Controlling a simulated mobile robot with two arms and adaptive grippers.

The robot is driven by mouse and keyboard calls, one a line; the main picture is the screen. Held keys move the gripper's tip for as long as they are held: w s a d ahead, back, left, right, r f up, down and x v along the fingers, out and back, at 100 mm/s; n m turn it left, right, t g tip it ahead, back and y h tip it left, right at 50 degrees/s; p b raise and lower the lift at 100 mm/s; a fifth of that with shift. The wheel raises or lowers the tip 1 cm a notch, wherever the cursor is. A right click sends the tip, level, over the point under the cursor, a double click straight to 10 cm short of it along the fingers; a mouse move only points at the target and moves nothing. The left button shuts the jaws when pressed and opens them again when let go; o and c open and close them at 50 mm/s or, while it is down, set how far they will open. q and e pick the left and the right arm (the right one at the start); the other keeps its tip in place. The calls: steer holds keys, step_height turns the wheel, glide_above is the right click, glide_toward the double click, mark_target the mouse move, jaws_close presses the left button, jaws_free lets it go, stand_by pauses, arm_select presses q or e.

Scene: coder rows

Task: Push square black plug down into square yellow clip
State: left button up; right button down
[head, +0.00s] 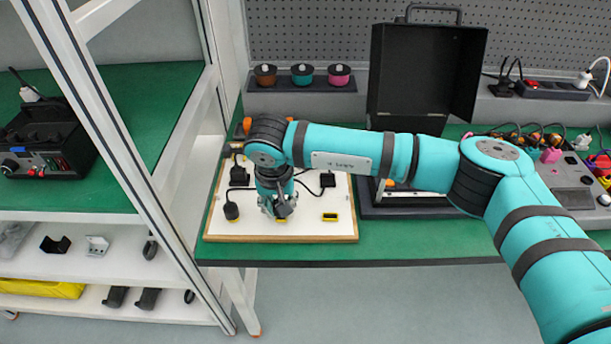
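My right gripper (281,211) points down over the front middle of a white board (305,228) with a wooden edge. Its fingers are small here and I cannot tell whether they are open or shut. A yellow clip (281,220) shows just under the fingertips, mostly hidden by them. A second yellow clip (330,217) lies to the right with a dark middle. Black plugs with cables are on the board: a squarish one (327,180) at the right, another (239,176) at the back left, and a rounder one (231,212) at the front left. My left gripper is out of view.
An open black case (420,75) stands behind the arm on the green bench (440,246). Spools (302,73) sit on a ledge at the back. A white shelf frame (125,160) rises at the left.

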steer(key=shift+f, duration=0.1)
stand_by(0.6)
steer(key=shift+b, duration=0.4)
stand_by(0.3)
steer(key=shift+f+b, duration=0.1)
steer(key=shift+b, duration=0.4)
steer(key=shift+f, duration=0.1)
stand_by(0.3)
steer(key=shift+f+b, duration=0.2)
steer(key=shift+b, duration=0.35)
stand_by(0.3)
steer(key=shift+d+b, duration=0.1)
steer(key=shift+b, duration=0.35)
